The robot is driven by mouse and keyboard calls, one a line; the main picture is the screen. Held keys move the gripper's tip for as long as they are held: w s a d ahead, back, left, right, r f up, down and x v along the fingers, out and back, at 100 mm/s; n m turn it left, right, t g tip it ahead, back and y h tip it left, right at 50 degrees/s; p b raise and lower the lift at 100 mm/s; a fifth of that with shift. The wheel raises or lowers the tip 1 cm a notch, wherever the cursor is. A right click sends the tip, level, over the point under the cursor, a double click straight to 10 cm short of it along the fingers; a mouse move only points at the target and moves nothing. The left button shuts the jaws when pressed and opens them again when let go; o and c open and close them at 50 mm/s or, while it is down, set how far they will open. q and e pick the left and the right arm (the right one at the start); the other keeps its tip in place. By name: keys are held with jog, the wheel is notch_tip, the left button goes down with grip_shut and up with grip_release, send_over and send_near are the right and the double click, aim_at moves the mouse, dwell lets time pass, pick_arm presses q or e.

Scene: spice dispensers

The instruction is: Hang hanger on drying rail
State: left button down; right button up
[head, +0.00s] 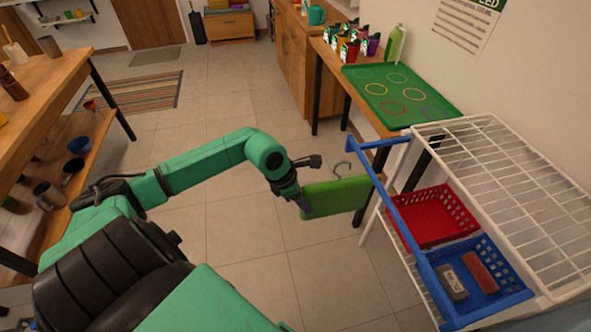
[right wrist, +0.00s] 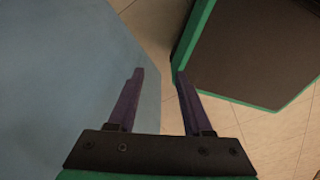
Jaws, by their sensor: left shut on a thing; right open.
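The drying rail (head: 408,208) is a blue bar on the front of a white wire rack, to the right of the hanger. The hook is left of the rail's far end and appears apart from it. My right gripper (right wrist: 157,100) is open and empty in the right wrist view; it is not seen in the head view.
The white wire rack (head: 500,170) holds a red basket (head: 432,232) and a blue basket (head: 478,245) on a lower level. A table with a green tray (head: 445,108) stands behind the hanger. A wooden shelf table (head: 40,75) is at the left. The tiled floor between is clear.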

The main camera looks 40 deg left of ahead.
aim_at(328, 199)
pick_arm(q)
jog(key=shift+w+d, duration=1.1)
jog(key=shift+w, duration=0.15)
jog(key=shift+w+d, duration=1.05)
jog(key=shift+w, duration=0.2)
jog(key=shift+w+d+f+b, duration=0.15)
jog(key=shift+f+b, duration=0.2)
jog(key=shift+f, duration=0.25)
jog(key=shift+b+x, duration=0.8)
jog(key=shift+b, duration=0.05)
jog(key=shift+c, duration=1.8)
grip_release()
